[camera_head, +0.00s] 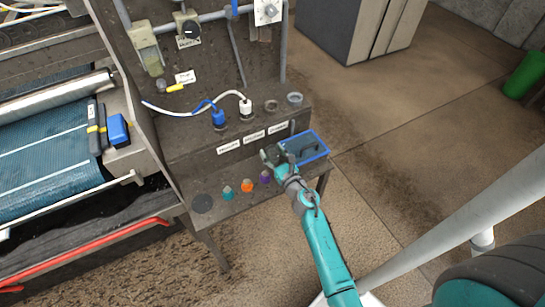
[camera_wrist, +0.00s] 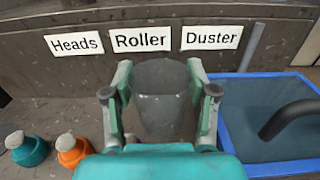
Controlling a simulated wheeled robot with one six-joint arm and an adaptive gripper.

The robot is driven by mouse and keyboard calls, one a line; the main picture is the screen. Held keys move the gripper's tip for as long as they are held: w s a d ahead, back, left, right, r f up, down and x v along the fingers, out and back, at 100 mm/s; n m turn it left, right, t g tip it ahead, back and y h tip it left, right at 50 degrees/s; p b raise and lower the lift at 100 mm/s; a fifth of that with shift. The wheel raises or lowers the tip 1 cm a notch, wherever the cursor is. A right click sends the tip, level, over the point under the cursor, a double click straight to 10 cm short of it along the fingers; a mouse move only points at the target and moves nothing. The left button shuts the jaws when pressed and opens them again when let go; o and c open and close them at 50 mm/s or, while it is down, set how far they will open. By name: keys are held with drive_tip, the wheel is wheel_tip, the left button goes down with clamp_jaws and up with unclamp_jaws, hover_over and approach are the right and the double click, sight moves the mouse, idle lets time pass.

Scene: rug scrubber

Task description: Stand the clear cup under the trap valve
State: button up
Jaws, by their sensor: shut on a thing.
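My gripper (camera_wrist: 160,75) is shut on the clear cup (camera_wrist: 162,115), a greyish see-through tapered cup, upright between the two fingers in the wrist view. In the head view my gripper (camera_head: 275,157) is at the right end of the lower shelf, next to the blue-rimmed tray; the cup is hard to make out there. The trap valve (camera_head: 174,88), with a yellow lever, seems to be the small fitting at the upper left of the panel, below a white label. My gripper is well to the right of it and lower.
Teal (camera_head: 228,192), orange (camera_head: 247,186) and purple (camera_head: 265,177) bottles stand on the shelf left of my gripper. The blue-rimmed tray (camera_head: 318,155) holds a dark curved thing. Blue-capped (camera_head: 218,119) and white (camera_head: 246,110) fittings with hoses stand on the upper ledge.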

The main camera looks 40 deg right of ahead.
wheel_tip(320, 180, up, 13)
idle(0.7)
drive_tip(key=shift+a, duration=0.1)
